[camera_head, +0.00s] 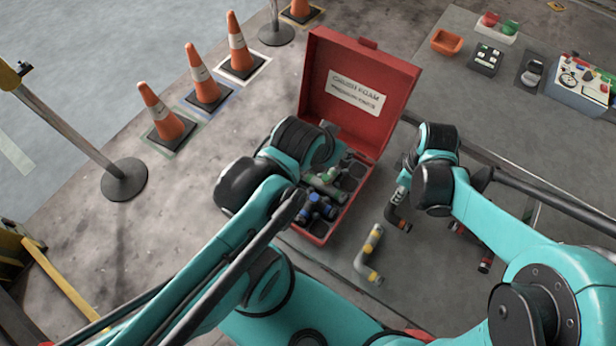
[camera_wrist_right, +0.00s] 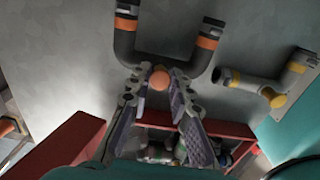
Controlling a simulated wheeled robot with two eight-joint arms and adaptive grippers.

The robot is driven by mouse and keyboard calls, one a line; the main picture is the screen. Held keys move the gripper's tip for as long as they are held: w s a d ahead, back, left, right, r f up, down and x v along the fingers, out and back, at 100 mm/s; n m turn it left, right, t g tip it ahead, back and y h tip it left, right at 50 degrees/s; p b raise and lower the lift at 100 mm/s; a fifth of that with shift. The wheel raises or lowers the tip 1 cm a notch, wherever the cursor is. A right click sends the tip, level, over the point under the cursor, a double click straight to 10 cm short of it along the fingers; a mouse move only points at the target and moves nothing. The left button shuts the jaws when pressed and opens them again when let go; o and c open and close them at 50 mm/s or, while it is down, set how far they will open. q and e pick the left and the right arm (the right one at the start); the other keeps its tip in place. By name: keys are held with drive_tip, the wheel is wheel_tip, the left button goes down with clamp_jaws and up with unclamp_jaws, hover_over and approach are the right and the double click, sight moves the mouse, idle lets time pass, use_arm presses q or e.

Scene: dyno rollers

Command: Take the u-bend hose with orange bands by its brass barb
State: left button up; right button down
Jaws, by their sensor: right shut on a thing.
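The u-bend hose with orange bands (camera_wrist_right: 208,42) is a black, U-shaped hose with an orange band on each leg, large in the right wrist view. Its brass barb (camera_wrist_right: 159,79) sits between the fingertips of my right gripper (camera_wrist_right: 158,82), which is shut on it. In the head view the hose (camera_head: 397,216) shows partly below my right gripper (camera_head: 404,183), right of the red case. My left arm reaches over the red case; its wrist hides most of the left gripper, so its jaws cannot be made out.
An open red case (camera_head: 357,90) holds several fittings in dark foam. A grey hose with yellow bands (camera_head: 370,251) lies on the grey surface in front of it, and a dark piece (camera_head: 485,262) lies at right.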

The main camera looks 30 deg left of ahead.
drive_tip(key=shift+r+p, duration=2.25)
drive_tip(key=shift+r, duration=0.9)
